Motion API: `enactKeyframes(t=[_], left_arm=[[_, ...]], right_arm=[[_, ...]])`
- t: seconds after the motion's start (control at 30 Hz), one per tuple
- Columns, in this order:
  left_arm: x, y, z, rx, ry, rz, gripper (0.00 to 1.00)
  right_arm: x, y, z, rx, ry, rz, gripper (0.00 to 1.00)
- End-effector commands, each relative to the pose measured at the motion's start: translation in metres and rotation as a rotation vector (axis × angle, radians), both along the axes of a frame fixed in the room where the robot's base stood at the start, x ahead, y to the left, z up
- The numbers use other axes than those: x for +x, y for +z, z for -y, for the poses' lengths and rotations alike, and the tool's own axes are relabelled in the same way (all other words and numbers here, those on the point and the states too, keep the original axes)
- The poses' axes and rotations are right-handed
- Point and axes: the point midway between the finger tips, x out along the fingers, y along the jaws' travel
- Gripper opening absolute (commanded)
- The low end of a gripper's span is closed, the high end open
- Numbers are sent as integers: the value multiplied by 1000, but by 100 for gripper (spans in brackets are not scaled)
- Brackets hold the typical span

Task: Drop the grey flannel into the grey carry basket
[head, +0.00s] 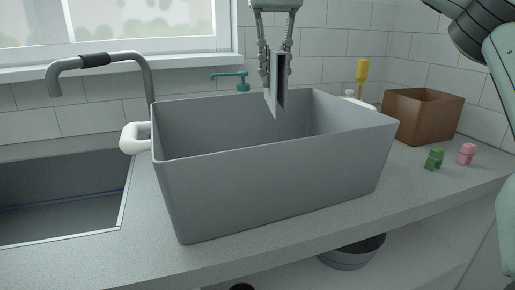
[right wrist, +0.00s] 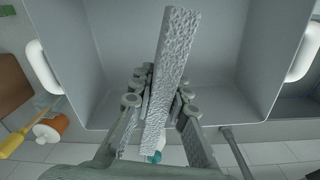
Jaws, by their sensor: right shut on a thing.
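The grey carry basket (head: 270,185) stands on the counter beside the sink, with a white handle on its left end. The grey flannel (head: 275,98) hangs upright as a stiff, narrow strip from my right gripper (head: 278,70), over the back part of the basket's opening. My right gripper is shut on it. In the right wrist view, the rough-textured flannel (right wrist: 174,50) lies between the fingers (right wrist: 160,100), with the basket's inside (right wrist: 215,60) beyond it. Whether the flannel's lower end touches the basket is unclear, but it looks apart. My left gripper is not in view.
A brown box (head: 422,115) stands at the right, with a green block (head: 434,159) and a pink block (head: 467,154) in front. The tap (head: 150,75) and sink (head: 60,190) lie left.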

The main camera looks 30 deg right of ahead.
Motion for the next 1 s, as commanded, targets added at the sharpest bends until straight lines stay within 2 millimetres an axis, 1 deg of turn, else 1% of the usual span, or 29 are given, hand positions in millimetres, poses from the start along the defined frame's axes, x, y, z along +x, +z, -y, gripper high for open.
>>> enactKeyframes(t=[0.03,0.1,0.3,0.47,0.63,0.67,0.83,0.87,1.0], left_arm=[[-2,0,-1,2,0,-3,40],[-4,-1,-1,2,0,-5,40],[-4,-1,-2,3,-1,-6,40],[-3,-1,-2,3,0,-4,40],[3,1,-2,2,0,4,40],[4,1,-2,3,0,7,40],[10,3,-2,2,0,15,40],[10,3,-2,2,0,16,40],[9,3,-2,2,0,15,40]], right_arm=[[0,-8,0,0,0,-3,0],[0,-15,0,1,0,-3,0],[0,-30,0,0,-1,-1,0],[0,-32,0,-1,-1,2,0],[0,-33,0,-1,-1,2,0],[0,-33,0,-1,-1,2,17],[0,-33,0,0,-1,1,38],[0,-33,0,0,-1,1,40],[0,-33,0,0,-1,1,40]])
